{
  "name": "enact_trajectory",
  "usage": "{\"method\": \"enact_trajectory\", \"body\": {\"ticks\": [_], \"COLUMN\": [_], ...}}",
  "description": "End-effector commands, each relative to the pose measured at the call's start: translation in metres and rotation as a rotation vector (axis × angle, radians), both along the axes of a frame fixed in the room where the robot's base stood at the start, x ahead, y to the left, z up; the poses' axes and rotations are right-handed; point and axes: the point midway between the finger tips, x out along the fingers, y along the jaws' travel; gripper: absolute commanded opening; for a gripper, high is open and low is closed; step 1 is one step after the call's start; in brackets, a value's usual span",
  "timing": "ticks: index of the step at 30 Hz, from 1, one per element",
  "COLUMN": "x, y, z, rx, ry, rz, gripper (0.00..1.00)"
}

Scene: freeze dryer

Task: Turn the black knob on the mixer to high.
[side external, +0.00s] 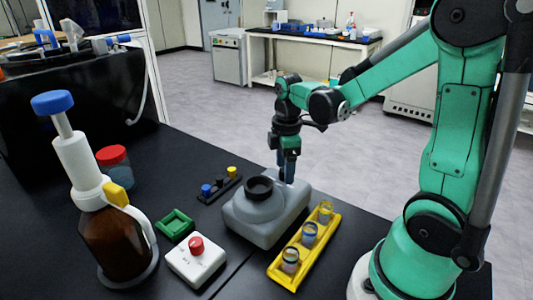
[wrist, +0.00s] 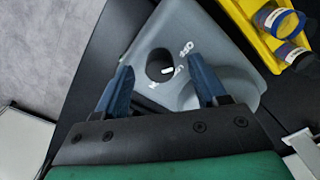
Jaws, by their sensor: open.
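The mixer is a grey box (side external: 265,215) with a black cup-like top (side external: 259,188), standing on the black table. In the wrist view, its grey top (wrist: 185,35) carries a round black knob (wrist: 158,58) with a white mark, and white lettering is printed beside it. The knob is hidden in the side view. My gripper (side external: 287,172) points down at the back right of the mixer. In the wrist view my gripper's two blue fingers (wrist: 161,72) are apart, with the knob in line between their tips and nothing held. I cannot tell whether they touch it.
A yellow rack (side external: 282,270) with vials stands right of the mixer. A white box with a red button (side external: 195,262), a green tray (side external: 175,225) and a small black rack (side external: 218,186) are at left. A brown dispenser bottle (side external: 118,240) stands further left.

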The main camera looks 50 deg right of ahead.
Motion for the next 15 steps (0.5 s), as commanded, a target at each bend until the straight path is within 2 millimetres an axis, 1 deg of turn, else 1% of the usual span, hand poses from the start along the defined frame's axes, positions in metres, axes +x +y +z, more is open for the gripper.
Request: {"method": "enact_trajectory", "body": {"ticks": [8,9,11,12,15], "x": [-0.0002,-0.0002,-0.0001,-0.0001,-0.0002], "y": [0.0001,0.0001,0.0001,0.0001,0.0001], "z": [-0.0015,-0.0015,-0.0014,-0.0014,-0.0014], "rx": [0.000,0.000,0.000,0.000,0.000], "ry": [0.000,0.000,0.000,0.000,0.000], "rz": [0.000,0.000,0.000,0.000,0.000], "gripper": [0.65,0.54,0.37,0.25,0.00]}}
